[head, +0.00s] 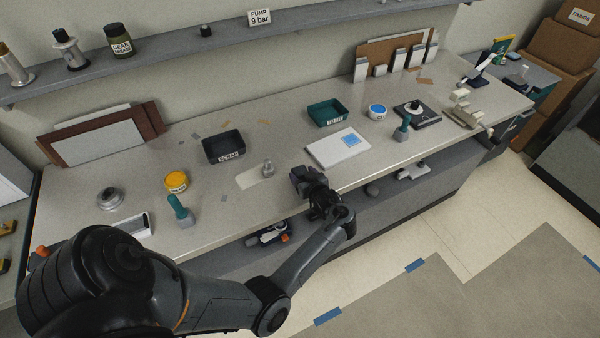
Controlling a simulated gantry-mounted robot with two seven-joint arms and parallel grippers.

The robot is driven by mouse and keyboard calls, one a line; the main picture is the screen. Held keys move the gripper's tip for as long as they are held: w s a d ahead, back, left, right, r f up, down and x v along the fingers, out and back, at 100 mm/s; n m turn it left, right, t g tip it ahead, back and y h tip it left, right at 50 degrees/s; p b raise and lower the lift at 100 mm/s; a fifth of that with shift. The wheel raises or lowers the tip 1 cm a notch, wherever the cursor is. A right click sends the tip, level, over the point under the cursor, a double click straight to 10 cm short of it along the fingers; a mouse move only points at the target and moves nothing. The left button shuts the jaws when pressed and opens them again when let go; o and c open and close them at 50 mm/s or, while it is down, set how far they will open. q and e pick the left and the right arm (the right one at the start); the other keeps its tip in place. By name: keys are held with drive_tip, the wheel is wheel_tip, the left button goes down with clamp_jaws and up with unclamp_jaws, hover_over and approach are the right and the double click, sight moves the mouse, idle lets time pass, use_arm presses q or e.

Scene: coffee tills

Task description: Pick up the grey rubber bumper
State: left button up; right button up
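My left gripper (306,180) is over the front edge of the bench, just below the white board with a blue square (340,147). Its fingers are dark and small, so I cannot tell whether they are open or shut. I cannot clearly identify the grey rubber bumper. A small grey upright piece (268,169) stands on a pale patch left of the gripper. Neither appears to be in the gripper. My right gripper is not in view.
A black tray (224,148), yellow tub (176,181) and green-handled tool (181,211) are to the left on the bench (215,205). A green tray (327,113), blue-white tub (377,112) and another green-handled tool (403,128) are to the right. The wall shelf (180,52) runs behind.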

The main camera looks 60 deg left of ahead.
use_arm(q)
drive_tip(key=c, duration=0.7)
